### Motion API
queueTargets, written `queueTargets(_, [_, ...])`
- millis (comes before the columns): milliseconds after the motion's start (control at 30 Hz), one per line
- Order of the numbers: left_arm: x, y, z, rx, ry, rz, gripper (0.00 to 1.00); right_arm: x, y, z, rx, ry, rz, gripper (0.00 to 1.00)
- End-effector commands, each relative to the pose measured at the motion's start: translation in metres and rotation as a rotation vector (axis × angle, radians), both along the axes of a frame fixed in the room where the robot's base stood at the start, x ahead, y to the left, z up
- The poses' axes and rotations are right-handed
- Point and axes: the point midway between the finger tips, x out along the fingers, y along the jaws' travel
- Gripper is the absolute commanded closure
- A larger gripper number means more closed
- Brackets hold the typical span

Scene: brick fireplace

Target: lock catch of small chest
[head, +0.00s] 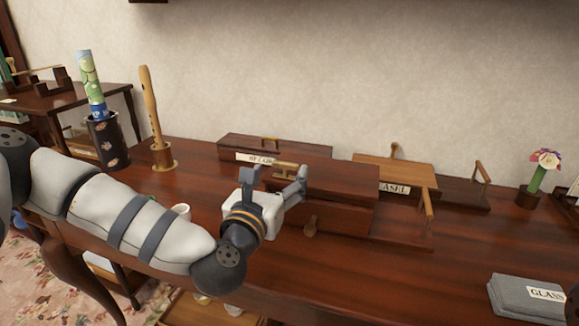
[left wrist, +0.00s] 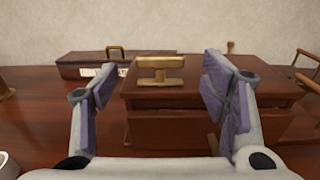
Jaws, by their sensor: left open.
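A small dark wooden chest (head: 345,187) stands on the long table, its lid looking down. A brass T-shaped piece, which looks like the catch (head: 287,165), is at its upper left in the head view. In the left wrist view the catch (left wrist: 161,70) shows upright between the fingers, beyond them, with the chest (left wrist: 190,97) behind and below. My left gripper (head: 277,178) is open and empty in front of the chest. It hides part of the chest's left front. I cannot tell whether a finger touches the catch. My right gripper is not in view.
A long box (head: 300,148) with a label and brass handle lies behind the chest. A lighter box (head: 385,170) is to its right. A grey cloth stack (head: 520,298) lies front right, and a flower vase (head: 530,195) stands at the back right.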

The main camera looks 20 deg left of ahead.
Motion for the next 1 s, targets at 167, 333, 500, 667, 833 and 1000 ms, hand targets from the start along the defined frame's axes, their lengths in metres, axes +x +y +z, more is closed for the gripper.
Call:
queueTargets(167, [0.035, -0.001, -0.001, 0.002, 0.001, 0.0, 0.33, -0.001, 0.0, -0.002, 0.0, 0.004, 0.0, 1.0])
queueTargets(333, [0.048, -0.002, -0.001, 0.002, 0.003, -0.003, 0.33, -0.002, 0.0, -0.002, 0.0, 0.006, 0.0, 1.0])
queueTargets(500, [0.049, -0.002, -0.001, 0.002, 0.003, -0.003, 0.33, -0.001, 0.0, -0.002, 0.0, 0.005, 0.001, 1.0])
queueTargets(667, [0.049, -0.002, -0.001, 0.003, 0.003, -0.003, 0.56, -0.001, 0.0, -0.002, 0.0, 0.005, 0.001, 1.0])
queueTargets(833, [0.049, -0.002, -0.001, 0.003, 0.004, -0.003, 0.82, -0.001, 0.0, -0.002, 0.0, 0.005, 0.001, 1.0])
queueTargets(1000, [0.049, -0.001, -0.002, 0.003, 0.005, -0.009, 0.82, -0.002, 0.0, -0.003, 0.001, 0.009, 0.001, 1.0])
